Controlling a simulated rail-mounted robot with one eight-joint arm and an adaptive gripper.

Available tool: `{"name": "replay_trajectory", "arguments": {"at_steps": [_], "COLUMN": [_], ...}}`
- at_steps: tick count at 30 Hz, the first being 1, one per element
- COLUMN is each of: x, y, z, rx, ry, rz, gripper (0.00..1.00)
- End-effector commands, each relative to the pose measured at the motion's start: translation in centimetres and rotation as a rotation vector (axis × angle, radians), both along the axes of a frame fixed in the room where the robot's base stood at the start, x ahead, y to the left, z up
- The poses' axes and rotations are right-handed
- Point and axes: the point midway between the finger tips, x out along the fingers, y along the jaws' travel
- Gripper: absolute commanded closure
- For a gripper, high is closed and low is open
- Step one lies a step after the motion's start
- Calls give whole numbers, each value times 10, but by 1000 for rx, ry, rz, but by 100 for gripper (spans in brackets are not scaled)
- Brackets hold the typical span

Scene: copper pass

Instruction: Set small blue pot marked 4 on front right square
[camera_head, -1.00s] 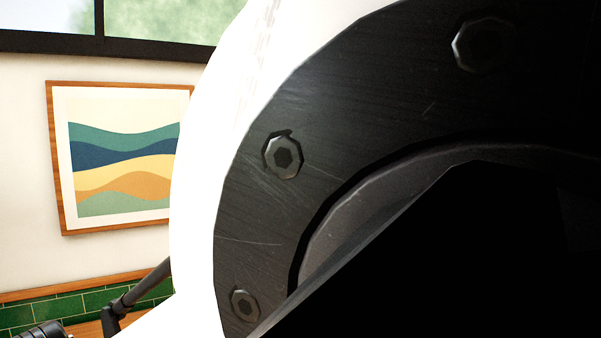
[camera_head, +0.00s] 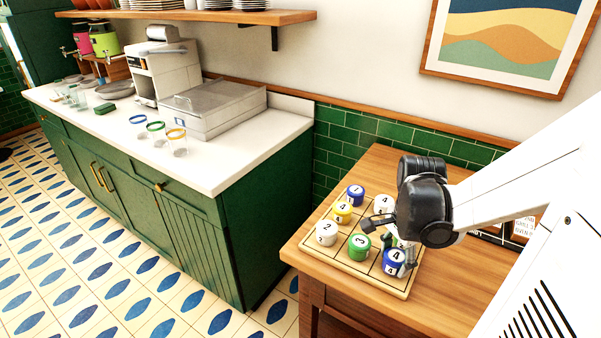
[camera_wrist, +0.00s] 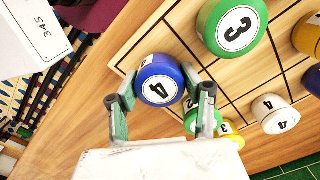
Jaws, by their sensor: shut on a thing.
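The small blue pot marked 4 (camera_head: 393,261) is at the front right corner of the wooden grid board (camera_head: 341,263), over the corner square. It also shows in the wrist view (camera_wrist: 160,80), its number facing the camera. My gripper (camera_wrist: 160,98) is shut on this pot, with one finger on each side of it. In the head view my gripper (camera_head: 397,246) reaches in from the right. I cannot tell whether the pot's base touches the square.
A green pot marked 3 (camera_head: 359,246) stands just left of the blue pot. White (camera_head: 326,232), yellow (camera_head: 342,212) and another blue pot (camera_head: 355,195) stand on the board. My gripper partly hides more pots. Bare table (camera_head: 440,290) lies to the right.

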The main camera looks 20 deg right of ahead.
Motion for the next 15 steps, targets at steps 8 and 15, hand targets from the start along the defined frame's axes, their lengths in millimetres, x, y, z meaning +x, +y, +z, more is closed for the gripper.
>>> {"name": "replay_trajectory", "arguments": {"at_steps": [8, 15], "x": [0, 1], "y": [0, 0], "z": [-1, -5], "rx": [0, 0], "ry": [0, 0], "rz": [0, 0], "gripper": [88, 48]}}
